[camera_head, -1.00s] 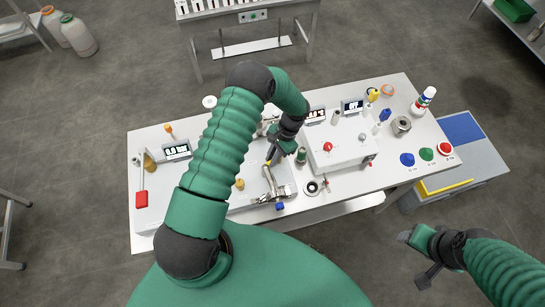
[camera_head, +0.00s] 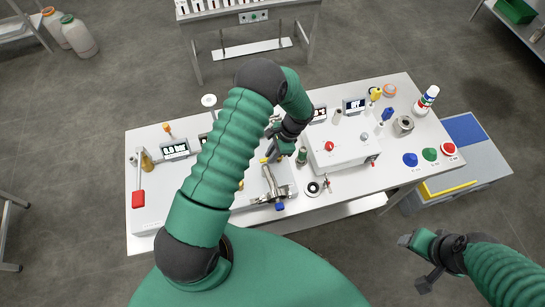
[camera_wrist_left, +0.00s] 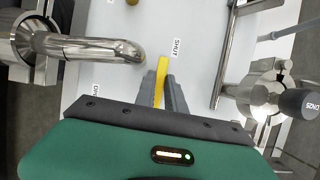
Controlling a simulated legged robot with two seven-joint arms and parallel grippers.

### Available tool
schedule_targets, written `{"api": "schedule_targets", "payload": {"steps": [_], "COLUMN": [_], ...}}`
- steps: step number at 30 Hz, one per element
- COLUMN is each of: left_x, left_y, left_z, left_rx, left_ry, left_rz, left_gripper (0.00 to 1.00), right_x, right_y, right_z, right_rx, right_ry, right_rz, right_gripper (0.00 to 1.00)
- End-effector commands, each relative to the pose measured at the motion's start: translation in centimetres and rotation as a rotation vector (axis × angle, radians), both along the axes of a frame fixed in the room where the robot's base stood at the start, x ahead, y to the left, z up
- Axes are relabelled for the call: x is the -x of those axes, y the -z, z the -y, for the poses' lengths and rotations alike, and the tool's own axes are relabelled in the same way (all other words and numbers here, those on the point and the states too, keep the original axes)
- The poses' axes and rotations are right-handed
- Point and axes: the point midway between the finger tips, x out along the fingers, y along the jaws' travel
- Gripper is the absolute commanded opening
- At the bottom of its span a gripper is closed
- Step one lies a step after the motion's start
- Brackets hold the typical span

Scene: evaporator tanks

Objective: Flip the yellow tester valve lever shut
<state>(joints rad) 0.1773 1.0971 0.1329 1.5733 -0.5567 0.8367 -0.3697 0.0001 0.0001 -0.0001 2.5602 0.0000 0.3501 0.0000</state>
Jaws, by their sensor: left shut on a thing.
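The yellow tester valve lever (camera_wrist_left: 160,80) is between the fingers of my left gripper (camera_wrist_left: 160,88) in the left wrist view. The fingers are shut on it. A printed SHUT label lies just right of the lever's tip, and a partly covered OPEN label lies to the lower left. In the head view my left gripper (camera_head: 272,152) is over the middle of the bench, with the lever mostly hidden there. My right gripper (camera_head: 424,258) is empty, off the bench's front right, with its fingers apart.
A bent steel pipe (camera_wrist_left: 95,46) is close left of the fingers; a steel fitting with a black DN25 knob (camera_wrist_left: 298,102) is to the right. On the bench, a white box with a red knob (camera_head: 329,146) stands right of my left gripper. A red-handled lever (camera_head: 138,198) is at the far left.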

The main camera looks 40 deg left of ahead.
Motion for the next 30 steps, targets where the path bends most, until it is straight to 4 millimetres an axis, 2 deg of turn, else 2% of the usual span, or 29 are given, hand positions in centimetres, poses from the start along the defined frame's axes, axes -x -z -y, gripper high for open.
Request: {"api": "schedule_targets", "payload": {"steps": [3, 4, 8, 17, 20, 23, 30], "left_x": [-0.1, -0.1, -0.1, -0.1, -0.4, -1.0, -3.1], "left_y": [-0.2, -0.2, -0.2, -0.1, -0.7, -2.3, -8.6], "left_z": [-0.1, -0.1, 0.0, 0.1, 0.3, 0.7, 2.5], "left_rx": [-0.002, -0.002, -0.001, 0.001, 0.0, 0.0, 0.0], "left_ry": [0.003, 0.003, 0.002, 0.0, 0.0, 0.002, 0.001], "left_rz": [0.001, 0.001, 0.001, 0.001, 0.003, 0.005, 0.008], "left_gripper": [0.0, 0.18, 0.35, 0.36, 0.36, 0.36, 0.36], "right_x": [0.0, 0.0, 0.0, 0.0, 0.0, 0.0, 0.0], "right_y": [-0.1, -0.1, -0.1, -0.1, 0.4, 1.2, 3.6], "right_z": [0.0, 0.0, 0.0, 0.0, 0.0, 0.0, 0.0], "right_rx": [0.0, 0.0, 0.0, 0.0, 0.0, 0.0, 0.0], "right_ry": [0.0, 0.0, 0.0, 0.0, 0.0, 0.0, 0.0], "right_rz": [0.0, 0.0, 0.001, 0.0, 0.0, 0.001, 0.0], "right_gripper": [0.59, 0.59, 0.59, 0.59, 0.59, 0.59, 0.59]}}
